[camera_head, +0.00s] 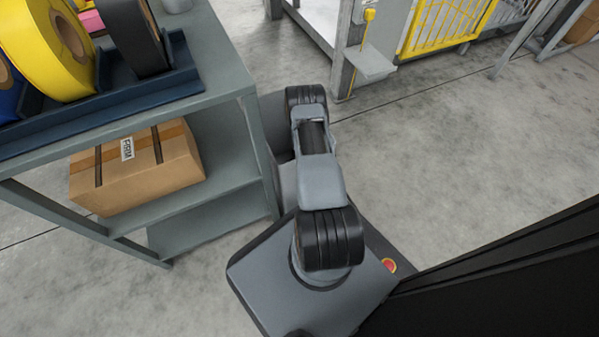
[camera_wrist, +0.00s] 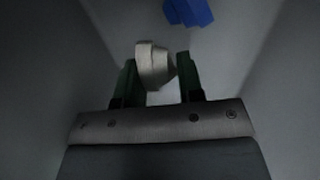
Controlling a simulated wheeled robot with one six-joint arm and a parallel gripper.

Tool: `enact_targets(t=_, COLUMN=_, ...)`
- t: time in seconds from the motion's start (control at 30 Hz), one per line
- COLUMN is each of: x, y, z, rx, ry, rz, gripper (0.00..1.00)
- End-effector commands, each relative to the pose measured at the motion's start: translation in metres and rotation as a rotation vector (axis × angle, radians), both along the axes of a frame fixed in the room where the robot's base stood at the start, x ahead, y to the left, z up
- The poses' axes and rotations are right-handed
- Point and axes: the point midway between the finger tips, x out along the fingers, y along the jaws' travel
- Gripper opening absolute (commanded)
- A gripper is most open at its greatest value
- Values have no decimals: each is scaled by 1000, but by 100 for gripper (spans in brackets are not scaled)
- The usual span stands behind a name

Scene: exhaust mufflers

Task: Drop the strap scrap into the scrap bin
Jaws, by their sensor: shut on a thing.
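In the wrist view, my gripper (camera_wrist: 158,75) has its dark green fingers shut on a pale, folded piece, which looks like the strap scrap (camera_wrist: 150,60). The scrap sticks out past the fingertips. Smooth grey walls (camera_wrist: 270,80) rise on both sides of my gripper, like the inside of a bin; I cannot tell for sure that it is the scrap bin. In the head view my gripper and the scrap are hidden, as my arm reaches down beside the shelf.
A blue object (camera_wrist: 188,12) lies beyond the fingers between the walls. A grey shelf rack (camera_head: 225,88) stands at the left, with a yellow roll (camera_head: 50,45) on top and a cardboard box (camera_head: 140,165) below.

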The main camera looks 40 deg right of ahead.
Motion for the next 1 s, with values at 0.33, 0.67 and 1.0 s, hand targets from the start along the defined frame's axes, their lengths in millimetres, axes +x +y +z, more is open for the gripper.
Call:
enact_targets(t=0.33, x=0, y=0, z=-1, rx=0, ry=1, rz=0, gripper=60)
enact_targets(t=0.67, x=0, y=0, z=8, rx=0, ry=0, rz=0, gripper=60)
enact_targets(t=1.0, x=0, y=0, z=76, rx=0, ry=-1, rz=0, gripper=60)
